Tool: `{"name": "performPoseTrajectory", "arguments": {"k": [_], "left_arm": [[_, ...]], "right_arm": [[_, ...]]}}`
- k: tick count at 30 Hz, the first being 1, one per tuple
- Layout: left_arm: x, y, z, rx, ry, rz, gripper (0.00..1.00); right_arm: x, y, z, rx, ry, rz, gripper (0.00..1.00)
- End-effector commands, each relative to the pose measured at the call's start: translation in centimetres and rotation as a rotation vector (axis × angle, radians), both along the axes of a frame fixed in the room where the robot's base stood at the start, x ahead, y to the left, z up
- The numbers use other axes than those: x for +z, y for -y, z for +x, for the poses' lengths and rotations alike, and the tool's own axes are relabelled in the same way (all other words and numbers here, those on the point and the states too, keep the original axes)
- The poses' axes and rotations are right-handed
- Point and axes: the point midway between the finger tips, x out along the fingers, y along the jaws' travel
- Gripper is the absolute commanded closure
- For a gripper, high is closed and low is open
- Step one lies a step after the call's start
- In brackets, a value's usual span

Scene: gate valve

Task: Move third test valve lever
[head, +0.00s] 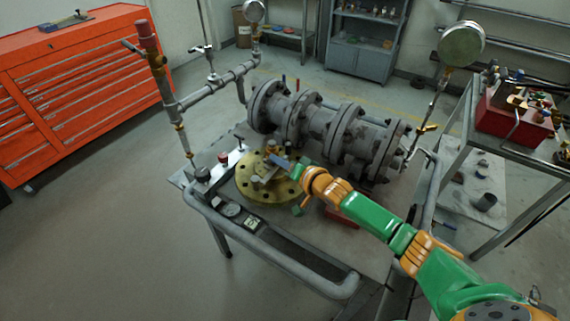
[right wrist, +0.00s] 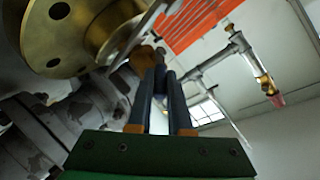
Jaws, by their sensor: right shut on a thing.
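The test valves show in the head view. A yellow lever (head: 428,128) is on the thin pipe under the right gauge, and a small lever (head: 208,49) stands on the pipe at the back left. I cannot tell which is the third. My right gripper (head: 277,160) reaches over the brass flange (head: 254,190). In the right wrist view its dark fingers (right wrist: 161,78) are closed together at a small brownish piece (right wrist: 147,58) beside the brass flange (right wrist: 62,38). The held thing is mostly hidden. My left gripper is not in view.
A grey flanged valve body (head: 322,130) lies along the back of the cart, whose tubular rail (head: 285,262) runs in front. A red toolbox (head: 512,122) stands on the right bench. A red drawer cabinet (head: 80,90) is at left. The floor at left front is clear.

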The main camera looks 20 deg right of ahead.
Motion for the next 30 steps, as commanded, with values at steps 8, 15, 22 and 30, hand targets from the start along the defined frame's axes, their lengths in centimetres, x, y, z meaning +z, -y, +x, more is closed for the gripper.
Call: {"name": "performPoseTrajectory", "arguments": {"k": [8,15,22,30], "left_arm": [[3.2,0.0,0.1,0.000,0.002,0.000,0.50],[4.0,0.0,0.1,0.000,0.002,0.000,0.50],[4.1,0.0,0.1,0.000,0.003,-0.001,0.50],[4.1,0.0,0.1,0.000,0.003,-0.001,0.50]], "right_arm": [[1.3,-0.4,0.6,0.000,-0.118,-0.092,1.00],[1.3,-0.5,0.7,0.000,-0.172,-0.134,1.00],[1.1,-0.6,0.7,0.000,-0.186,-0.144,1.00],[1.1,-0.6,0.7,0.000,-0.186,-0.144,1.00]]}}
